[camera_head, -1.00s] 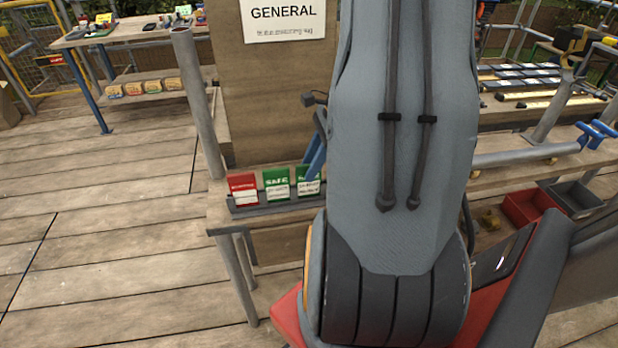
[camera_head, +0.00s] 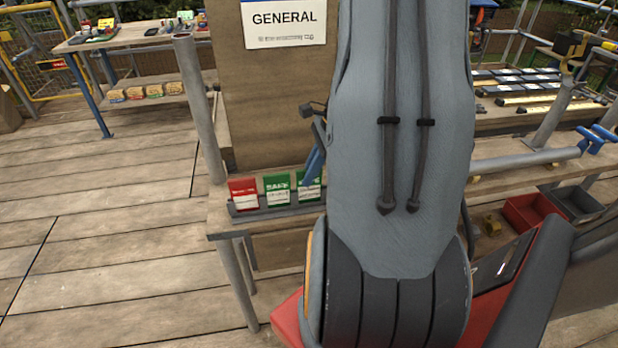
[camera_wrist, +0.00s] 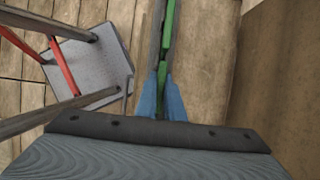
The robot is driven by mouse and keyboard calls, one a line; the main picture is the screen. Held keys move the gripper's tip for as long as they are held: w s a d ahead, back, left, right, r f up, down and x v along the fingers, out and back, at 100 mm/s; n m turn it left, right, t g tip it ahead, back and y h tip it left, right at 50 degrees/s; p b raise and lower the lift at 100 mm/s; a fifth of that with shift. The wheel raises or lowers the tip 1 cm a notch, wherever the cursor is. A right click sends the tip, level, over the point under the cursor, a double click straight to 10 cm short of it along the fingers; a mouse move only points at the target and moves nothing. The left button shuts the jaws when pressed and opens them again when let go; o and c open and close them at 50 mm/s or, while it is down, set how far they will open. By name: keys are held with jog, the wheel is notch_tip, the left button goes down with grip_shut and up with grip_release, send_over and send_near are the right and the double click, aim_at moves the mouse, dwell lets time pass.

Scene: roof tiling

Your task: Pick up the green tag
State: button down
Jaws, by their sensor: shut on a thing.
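Two green tags with white lower halves stand in a dark grey holder (camera_head: 250,211) on a wooden shelf, the left one (camera_head: 277,189) in full view. The right green tag (camera_head: 311,190) is partly hidden by my blue fingers and my arm. My gripper (camera_head: 310,178) is shut on this right tag, reaching down to its upper part. In the wrist view, the blue fingertips of my gripper (camera_wrist: 162,82) close on a thin green edge of the tag (camera_wrist: 160,103). The tag still appears to be standing in the holder.
A red tag (camera_head: 243,193) stands left of the green ones. A wooden board with a GENERAL sign (camera_head: 285,22) rises behind the holder. A grey metal post (camera_head: 197,105) stands left. My arm hides much of the shelf's right side.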

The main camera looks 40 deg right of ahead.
notch_tip(320, 180, up, 18)
jog(key=b, duration=0.1)
dwell(0.5)
jog(key=shift+a+f, duration=0.1)
